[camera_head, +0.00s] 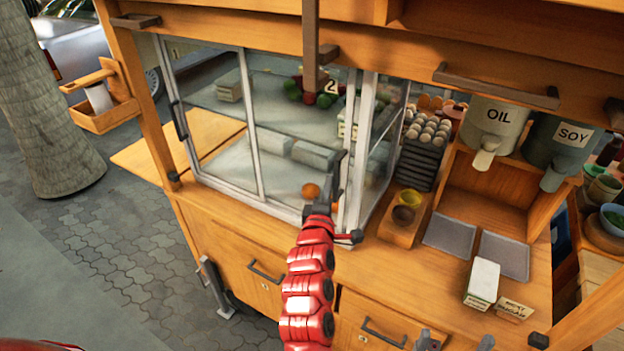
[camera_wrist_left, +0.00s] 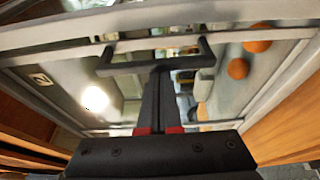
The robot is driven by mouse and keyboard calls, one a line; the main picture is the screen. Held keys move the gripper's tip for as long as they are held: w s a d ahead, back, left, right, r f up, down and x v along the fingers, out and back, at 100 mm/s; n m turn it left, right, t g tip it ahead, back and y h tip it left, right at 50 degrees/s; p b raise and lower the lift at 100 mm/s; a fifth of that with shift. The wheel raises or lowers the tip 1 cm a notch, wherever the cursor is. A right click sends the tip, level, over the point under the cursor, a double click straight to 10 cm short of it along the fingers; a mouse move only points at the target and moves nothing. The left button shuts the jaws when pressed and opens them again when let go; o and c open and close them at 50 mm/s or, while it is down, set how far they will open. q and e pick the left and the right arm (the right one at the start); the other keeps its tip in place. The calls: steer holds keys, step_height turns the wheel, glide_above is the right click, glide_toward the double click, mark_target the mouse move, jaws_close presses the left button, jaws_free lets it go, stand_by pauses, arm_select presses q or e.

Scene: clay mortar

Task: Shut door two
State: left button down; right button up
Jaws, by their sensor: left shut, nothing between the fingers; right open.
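Door two is the right-hand framed glass pane (camera_head: 290,150) on the front of the display case, with a label reading 2 (camera_head: 331,87) near its upper right. Its dark bar handle (camera_head: 336,172) is at the pane's right edge; a dark handle (camera_wrist_left: 150,67) also crosses the left wrist view. My left gripper (camera_head: 322,203) is shut and empty at the lower end of this handle. In the left wrist view its fingertips (camera_wrist_left: 160,75) reach the handle; I cannot tell whether they touch. My right gripper (camera_head: 455,342) shows only its separated tips at the bottom edge.
An orange ball-like item (camera_head: 310,191) is inside the case. Right of it are stacked egg trays (camera_head: 420,160), OIL (camera_head: 495,122) and SOY (camera_head: 565,145) dispensers and grey mats (camera_head: 450,235). A wooden post (camera_head: 310,40) hangs in front. Drawers (camera_head: 260,265) lie below.

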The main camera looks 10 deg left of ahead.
arm_select(q)
steer(key=shift+s+d+f+p, duration=0.1)
steer(key=shift+s+d+p, duration=0.1)
steer(key=shift+d, duration=0.4)
steer(key=shift+s+d+p, duration=0.1)
steer(key=shift+s+d, duration=0.05)
steer(key=shift+d, duration=0.4)
